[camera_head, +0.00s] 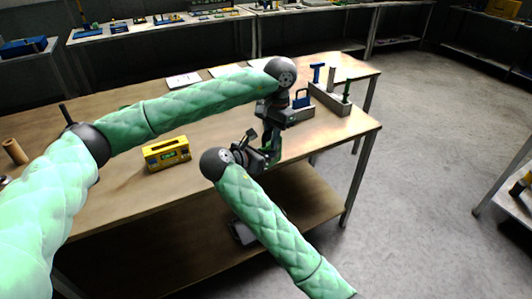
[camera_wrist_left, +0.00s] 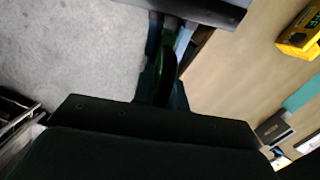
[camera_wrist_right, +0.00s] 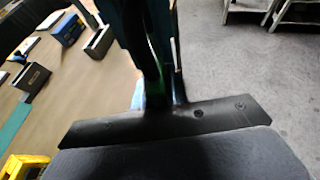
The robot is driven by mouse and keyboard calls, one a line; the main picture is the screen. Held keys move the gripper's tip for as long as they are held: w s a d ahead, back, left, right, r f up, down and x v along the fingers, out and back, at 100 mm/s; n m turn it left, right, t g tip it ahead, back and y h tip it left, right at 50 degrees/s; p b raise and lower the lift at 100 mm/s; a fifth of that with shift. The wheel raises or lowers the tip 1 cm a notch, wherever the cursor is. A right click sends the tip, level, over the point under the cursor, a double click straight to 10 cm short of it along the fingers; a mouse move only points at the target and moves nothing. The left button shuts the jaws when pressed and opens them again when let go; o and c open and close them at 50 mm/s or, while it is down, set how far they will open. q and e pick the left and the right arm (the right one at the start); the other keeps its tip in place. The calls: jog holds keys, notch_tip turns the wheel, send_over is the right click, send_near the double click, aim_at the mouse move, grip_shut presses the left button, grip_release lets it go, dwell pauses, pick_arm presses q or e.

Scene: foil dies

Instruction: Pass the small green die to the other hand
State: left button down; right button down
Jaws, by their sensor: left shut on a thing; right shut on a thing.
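The small green die (camera_head: 270,153) is mostly hidden between my two grippers, which meet in front of the table's front edge, above the lower shelf. My left gripper (camera_head: 272,146) reaches down from above and is shut on the die. My right gripper (camera_head: 264,156) comes in from the left side of that spot and is also shut on it. In the left wrist view a dark green strip (camera_wrist_left: 167,58) of the die shows between the fingers. In the right wrist view a green sliver (camera_wrist_right: 155,65) shows between dark fingers. Its exact shape is too dark to tell.
A yellow box (camera_head: 167,153) stands on the wooden table (camera_head: 215,135), left of the grippers. A grey tray (camera_head: 331,101) with upright blue and green handled pieces sits at the table's right end. A blue handled piece (camera_head: 301,99) stands beside it. Open floor lies to the right.

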pick_arm(q)
jog(key=c, duration=1.3)
grip_release()
